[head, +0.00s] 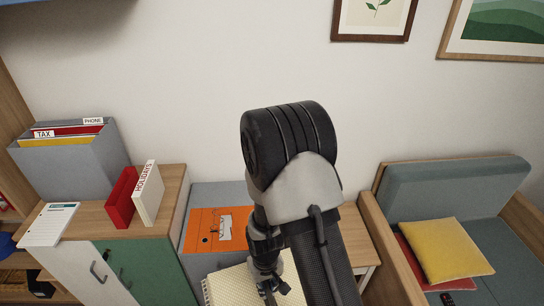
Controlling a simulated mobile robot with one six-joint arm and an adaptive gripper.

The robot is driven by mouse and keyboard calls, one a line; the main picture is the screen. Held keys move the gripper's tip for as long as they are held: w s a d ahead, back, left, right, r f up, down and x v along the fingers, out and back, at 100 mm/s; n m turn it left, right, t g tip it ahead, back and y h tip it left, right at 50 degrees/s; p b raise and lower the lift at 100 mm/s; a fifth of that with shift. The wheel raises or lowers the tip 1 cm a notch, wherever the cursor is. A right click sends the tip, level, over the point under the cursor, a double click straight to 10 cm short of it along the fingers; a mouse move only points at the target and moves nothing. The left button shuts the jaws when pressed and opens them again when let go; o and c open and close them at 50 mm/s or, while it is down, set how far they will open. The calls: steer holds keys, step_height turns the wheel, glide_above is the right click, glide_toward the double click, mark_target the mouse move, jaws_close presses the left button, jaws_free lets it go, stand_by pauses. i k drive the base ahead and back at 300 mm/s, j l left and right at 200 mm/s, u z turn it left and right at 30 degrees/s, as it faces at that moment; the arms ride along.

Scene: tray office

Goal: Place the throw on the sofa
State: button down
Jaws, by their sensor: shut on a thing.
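The throw (228,287) looks like a cream, textured folded cloth at the bottom centre of the head view; its lower part is cut off by the frame. My gripper (270,292) points down at its right side and is shut on it; the fingertips are small and partly hidden by my arm. Whether the throw is lifted or rests on something I cannot tell. The grey-blue sofa (450,183) with a wooden frame stands at the right, apart from my gripper. A yellow cushion (445,250) lies on its seat.
A red item (408,262) lies partly under the cushion, and a small dark object (447,298) is in front. An orange folder (205,226) lies behind the throw. The cabinet (150,235) at left holds a file box (70,165) and binders (148,193). The seat right of the cushion looks clear.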

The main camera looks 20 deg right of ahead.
mark_target(509, 271)
steer(key=k+l, duration=0.1)
steer(key=l, duration=0.6)
steer(key=k+l, duration=0.1)
steer(key=l, duration=0.6)
steer(key=k+l, duration=0.15)
steer(key=l, duration=0.55)
steer(key=k+l, duration=0.1)
steer(key=l, duration=0.65)
steer(key=k+l, duration=0.1)
steer(key=l, duration=0.6)
steer(key=k+l, duration=0.1)
steer(key=l, duration=0.6)
steer(key=k+l, duration=0.15)
steer(key=l, duration=0.55)
steer(key=k+l, duration=0.1)
steer(key=l, duration=0.6)
